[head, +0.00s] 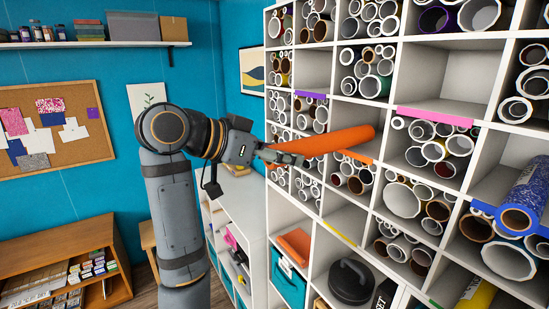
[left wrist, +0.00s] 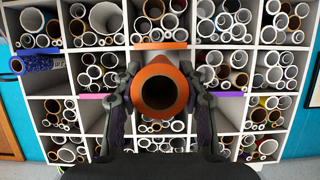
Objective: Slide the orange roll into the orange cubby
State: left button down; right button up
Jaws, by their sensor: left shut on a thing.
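The orange roll (head: 330,141) is a long tube, held nearly level and tilted slightly up toward its right end. My left gripper (head: 279,155) is shut on its left part. In the left wrist view the near open end of the orange roll (left wrist: 183,90) faces the camera between the two fingers. An orange label strip (head: 355,156) on the shelf edge marks the orange cubby; the roll's right part passes just above and in front of it. The strip also shows in the left wrist view (left wrist: 160,46). The roll hides part of that area. My right gripper is not in view.
The white cubby shelf (head: 400,39) holds many white, brown and dark rolls. A pink strip (head: 435,116) and a blue roll (head: 527,196) are to the right. A low white counter (head: 240,199) stands below my left arm.

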pick_arm(q)
jog(key=shift+w+d, duration=0.3)
jog(key=shift+d, duration=0.2)
